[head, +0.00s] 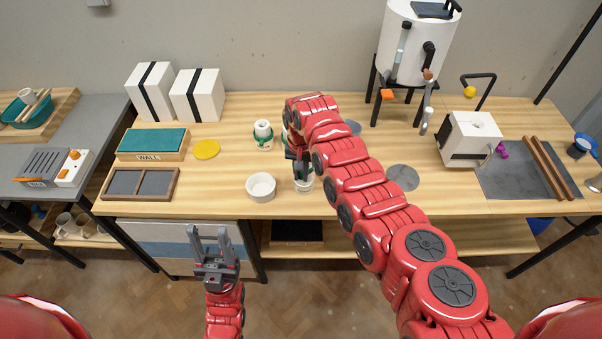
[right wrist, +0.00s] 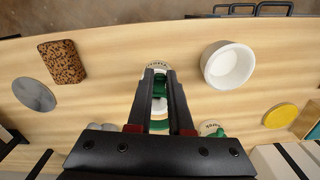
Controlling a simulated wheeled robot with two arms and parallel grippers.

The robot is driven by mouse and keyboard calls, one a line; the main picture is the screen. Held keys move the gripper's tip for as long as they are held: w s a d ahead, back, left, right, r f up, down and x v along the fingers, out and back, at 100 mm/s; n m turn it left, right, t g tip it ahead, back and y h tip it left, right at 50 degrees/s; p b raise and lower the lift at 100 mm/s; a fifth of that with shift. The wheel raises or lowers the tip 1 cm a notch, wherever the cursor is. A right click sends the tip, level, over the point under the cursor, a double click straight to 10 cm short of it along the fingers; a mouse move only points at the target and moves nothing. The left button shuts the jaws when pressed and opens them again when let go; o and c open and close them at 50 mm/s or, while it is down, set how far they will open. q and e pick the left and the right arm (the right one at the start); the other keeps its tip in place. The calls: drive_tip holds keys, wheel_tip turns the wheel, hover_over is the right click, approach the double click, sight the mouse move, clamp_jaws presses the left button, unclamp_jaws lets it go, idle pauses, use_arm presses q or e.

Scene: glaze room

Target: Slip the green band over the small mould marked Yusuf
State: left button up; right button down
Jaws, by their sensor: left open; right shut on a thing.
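A small white mould (head: 304,185) stands near the table's front, below my right gripper (head: 301,168). In the right wrist view the gripper (right wrist: 160,76) is shut on the green band (right wrist: 160,88), which shows between its fingers over the white mould (right wrist: 158,66). Lettering on this mould's rim is too small to read surely. The fingers hide much of both, so I cannot tell whether the band is around the mould or above it. A second small white mould (head: 262,128) with green at its base stands further back. My left gripper (head: 208,232) is open and empty, in front of the table.
A white bowl (head: 261,187) stands just left of the front mould. A yellow disc (head: 206,150), a teal board marked WALL (head: 152,142) and a divided tray (head: 140,197) lie further left. A grey disc (head: 403,177) lies right of my right arm.

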drive_tip(key=shift+f, duration=0.25)
drive_tip(key=shift+f+b, duration=0.35)
drive_tip(key=shift+b, duration=0.1)
drive_tip(key=shift+s+f, duration=0.1)
drive_tip(key=shift+f, duration=0.3)
drive_tip(key=shift+f+b, duration=0.25)
drive_tip(key=shift+b, duration=0.25)
drive_tip(key=shift+f+b, duration=0.35)
drive_tip(key=shift+f+b, duration=0.55)
drive_tip(key=shift+f, duration=0.05)
idle(0.4)
drive_tip(key=shift+f+b, duration=0.3)
drive_tip(key=shift+f+b, duration=0.4)
drive_tip(key=shift+f, duration=0.1)
idle(0.3)
